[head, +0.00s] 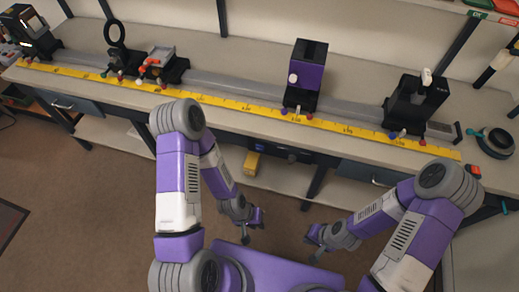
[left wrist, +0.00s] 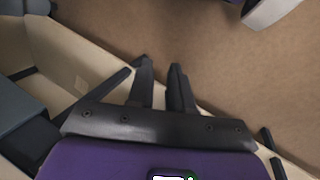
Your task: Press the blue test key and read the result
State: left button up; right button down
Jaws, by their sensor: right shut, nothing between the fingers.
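No blue test key can be told for certain. Small blue knobs sit along the bench rail's front edge, one below the purple box (head: 284,111) and one below the black holder (head: 394,135), too small to identify. My left gripper (head: 254,228) hangs in front of the bench, below the bench top and away from the knobs. In the left wrist view its two dark fingers (left wrist: 161,68) stand apart with nothing between them. My right gripper (head: 311,240) is to its right, also low in front of the bench, shut and empty. No result display is readable.
A long bench carries a grey rail and a yellow ruler (head: 210,99). On the rail stand a lamp unit (head: 33,37), a black ring (head: 114,34), a purple-sided box (head: 308,75) and a black holder (head: 411,107). A round black-and-teal item (head: 494,142) lies at right. Brown floor is open below.

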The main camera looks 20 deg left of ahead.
pick_arm(q)
grip_shut()
dwell(1.4)
